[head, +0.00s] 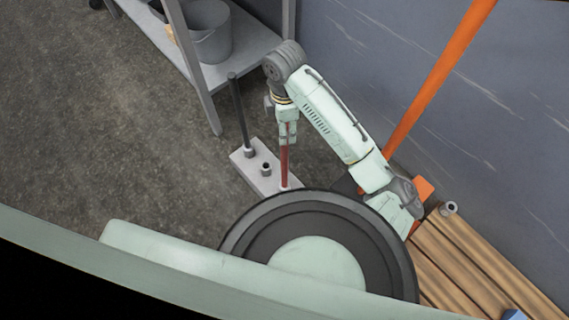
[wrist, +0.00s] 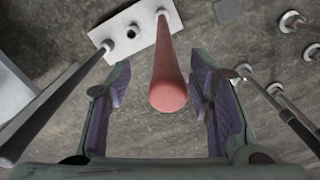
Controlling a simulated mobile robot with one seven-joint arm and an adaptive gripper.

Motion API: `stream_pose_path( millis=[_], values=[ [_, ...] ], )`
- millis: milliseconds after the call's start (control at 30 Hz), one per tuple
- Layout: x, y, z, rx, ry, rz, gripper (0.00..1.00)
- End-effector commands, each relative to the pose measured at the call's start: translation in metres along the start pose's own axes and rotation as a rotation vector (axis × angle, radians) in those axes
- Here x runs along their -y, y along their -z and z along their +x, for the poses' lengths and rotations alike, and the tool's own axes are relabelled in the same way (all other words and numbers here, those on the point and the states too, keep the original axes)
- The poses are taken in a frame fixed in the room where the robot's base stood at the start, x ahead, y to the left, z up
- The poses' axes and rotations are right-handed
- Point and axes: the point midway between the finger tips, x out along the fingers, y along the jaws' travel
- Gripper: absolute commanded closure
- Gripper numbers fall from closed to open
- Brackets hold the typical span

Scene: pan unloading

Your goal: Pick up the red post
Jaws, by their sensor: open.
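The red post (head: 284,163) stands upright in a socket of a pale base block (head: 243,160) on the floor. In the wrist view the red post (wrist: 168,75) rises towards the camera, its round top between the two purple-padded fingers. My gripper (head: 287,138) is above the block in the head view, pointing down, at the upper part of the post. In the wrist view my gripper (wrist: 165,115) is open, with a gap on each side of the post. The post's top is hidden by the gripper in the head view.
A dark grey post (head: 240,110) stands in the same block, left of the red one; an empty socket (head: 265,168) lies between them. A shelf (head: 240,70) with a grey bucket (head: 210,35) stands behind. An orange pole (head: 430,85) and wooden planks (head: 470,265) are at right.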

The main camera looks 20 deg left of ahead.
Motion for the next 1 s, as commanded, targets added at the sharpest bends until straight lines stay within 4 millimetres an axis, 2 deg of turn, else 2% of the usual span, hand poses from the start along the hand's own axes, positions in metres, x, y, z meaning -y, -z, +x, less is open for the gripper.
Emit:
stream_pose_path(
  millis=[433, 700, 1000],
  values=[
    [0.007, 0.002, 0.051, -0.003, -0.001, 0.001, 0.52],
    [0.007, 0.002, 0.053, 0.001, -0.002, 0.001, 0.52],
    [0.007, 0.002, 0.053, 0.001, -0.002, 0.001, 0.72]
  ],
)
